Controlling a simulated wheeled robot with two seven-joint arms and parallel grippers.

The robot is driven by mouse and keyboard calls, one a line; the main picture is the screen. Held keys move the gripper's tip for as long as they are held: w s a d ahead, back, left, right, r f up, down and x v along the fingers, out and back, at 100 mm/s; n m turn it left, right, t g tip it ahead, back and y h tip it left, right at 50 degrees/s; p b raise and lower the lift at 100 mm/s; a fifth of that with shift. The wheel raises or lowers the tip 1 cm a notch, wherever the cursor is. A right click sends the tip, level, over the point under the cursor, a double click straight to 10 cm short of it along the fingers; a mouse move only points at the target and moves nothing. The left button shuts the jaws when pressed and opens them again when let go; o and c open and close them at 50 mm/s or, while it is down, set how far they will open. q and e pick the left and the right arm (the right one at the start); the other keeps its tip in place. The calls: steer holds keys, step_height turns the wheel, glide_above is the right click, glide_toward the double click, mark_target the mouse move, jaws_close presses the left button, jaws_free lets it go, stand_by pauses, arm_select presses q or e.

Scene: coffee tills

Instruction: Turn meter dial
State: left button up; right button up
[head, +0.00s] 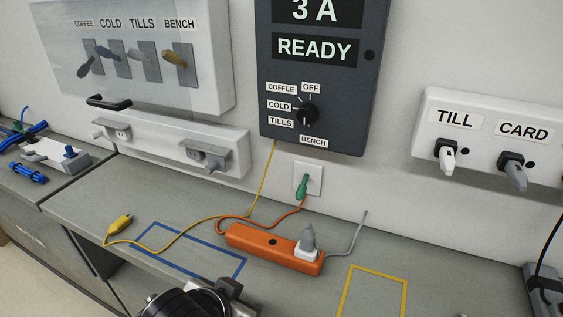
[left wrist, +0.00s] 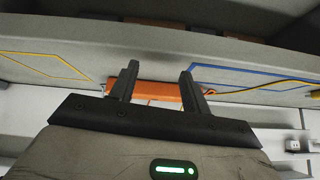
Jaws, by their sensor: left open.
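The meter (head: 319,75) is a dark grey wall panel whose displays read "3 A" and "READY". Its black dial (head: 307,114) sits below them, ringed by labels OFF, COFFEE, COLD, TILLS and BENCH. The dial's pointer is too small to read surely. My left gripper (left wrist: 160,68) is open and empty in the left wrist view, with the orange power strip beyond its fingers. In the head view, part of what looks like my left arm shows at the bottom, below and left of the dial and apart from it. My right gripper is not in view.
The orange power strip (head: 274,249) lies on the bench with a grey plug in it. A green plug (head: 302,186) is in the wall socket. A yellow-tipped cable (head: 119,227) crosses the bench. A switch panel (head: 133,55) hangs left; a TILL and CARD socket box (head: 480,155) hangs right.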

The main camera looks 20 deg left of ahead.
arm_select(q)
steer(key=w+d+r+t, duration=0.1)
steer(key=w+r+t, duration=0.4)
steer(key=w+r, duration=0.55)
steer(key=n+t, duration=0.1)
steer(key=t, duration=0.4)
glide_toward(304, 116)
steer(key=w+p, duration=0.1)
steer(key=w, duration=0.8)
steer(key=shift+f, duration=0.15)
steer(key=shift+d+f, duration=0.1)
steer(key=c, duration=0.6)
steer(key=shift+o, duration=0.2)
steer(key=m, duration=1.8)
steer(key=shift+m, duration=0.4)
steer(key=m, duration=0.4)
steer(key=shift+m, duration=0.3)
steer(key=m, duration=0.4)
steer(key=shift+m, duration=0.3)
steer(key=m, duration=0.4)
steer(key=shift+m, duration=0.4)
steer(key=m, duration=0.3)
steer(key=shift+f, duration=0.1)
steer(key=o, duration=0.8)
steer(key=shift+s, duration=0.1)
